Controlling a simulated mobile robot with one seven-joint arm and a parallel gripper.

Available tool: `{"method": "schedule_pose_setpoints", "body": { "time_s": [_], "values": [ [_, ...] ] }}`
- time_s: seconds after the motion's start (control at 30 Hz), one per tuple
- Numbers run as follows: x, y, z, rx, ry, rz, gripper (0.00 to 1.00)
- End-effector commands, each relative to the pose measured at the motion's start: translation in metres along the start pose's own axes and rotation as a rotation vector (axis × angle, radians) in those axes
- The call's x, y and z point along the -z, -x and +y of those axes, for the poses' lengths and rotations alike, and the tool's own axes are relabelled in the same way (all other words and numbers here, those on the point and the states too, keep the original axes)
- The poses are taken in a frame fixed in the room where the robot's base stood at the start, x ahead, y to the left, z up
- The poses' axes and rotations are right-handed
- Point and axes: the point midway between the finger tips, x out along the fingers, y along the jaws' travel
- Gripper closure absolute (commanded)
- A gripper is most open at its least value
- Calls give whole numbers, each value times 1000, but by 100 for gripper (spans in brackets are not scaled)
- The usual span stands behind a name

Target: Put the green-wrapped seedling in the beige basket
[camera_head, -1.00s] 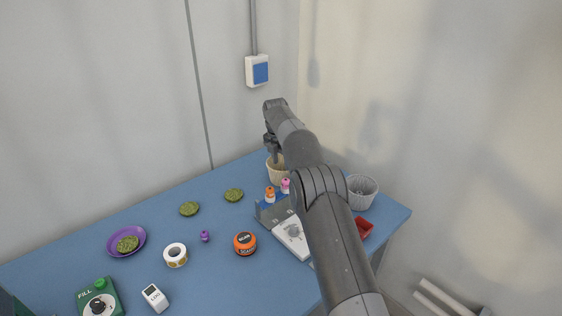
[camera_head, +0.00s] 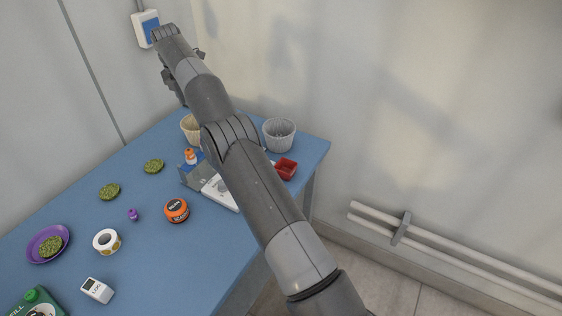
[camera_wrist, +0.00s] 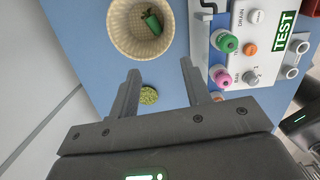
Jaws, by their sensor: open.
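The beige basket (camera_head: 189,127) stands at the far end of the blue table, partly behind my arm. It shows from above in the wrist view (camera_wrist: 118,32). The green-wrapped seedling (camera_wrist: 152,23) lies inside it, against the inner wall, with the green wrap visible. My gripper (camera_wrist: 160,70) is open and empty, its two fingers apart, just short of the basket in the wrist view. In the head view my gripper (camera_head: 172,82) is above the basket, clear of it.
A grey-white pot (camera_head: 279,135) and a red tray (camera_head: 286,169) stand right of my arm. A test panel (camera_wrist: 262,45) with colored knobs is beside the basket. Moss discs (camera_head: 109,191), an orange tin (camera_head: 176,210), a tape roll (camera_head: 106,242) and a purple saucer (camera_head: 40,259) lie on the table.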

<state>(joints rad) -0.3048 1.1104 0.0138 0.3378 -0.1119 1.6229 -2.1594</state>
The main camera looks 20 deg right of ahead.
Motion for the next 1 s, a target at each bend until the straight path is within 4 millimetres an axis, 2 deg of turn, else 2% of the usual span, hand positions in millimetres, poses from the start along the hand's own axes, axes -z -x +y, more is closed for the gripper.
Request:
{"method": "schedule_pose_setpoints", "body": {
  "time_s": [0.17,0.3,0.47,0.7,1.0],
  "values": [
    [-9,43,-21,-27,-150,-12,56],
    [-14,84,-49,-56,-330,-19,56],
    [-12,126,-87,-92,-537,-22,56],
    [5,177,-154,-149,-847,-15,56],
    [46,214,-247,-222,-1237,11,56]
  ]
}}
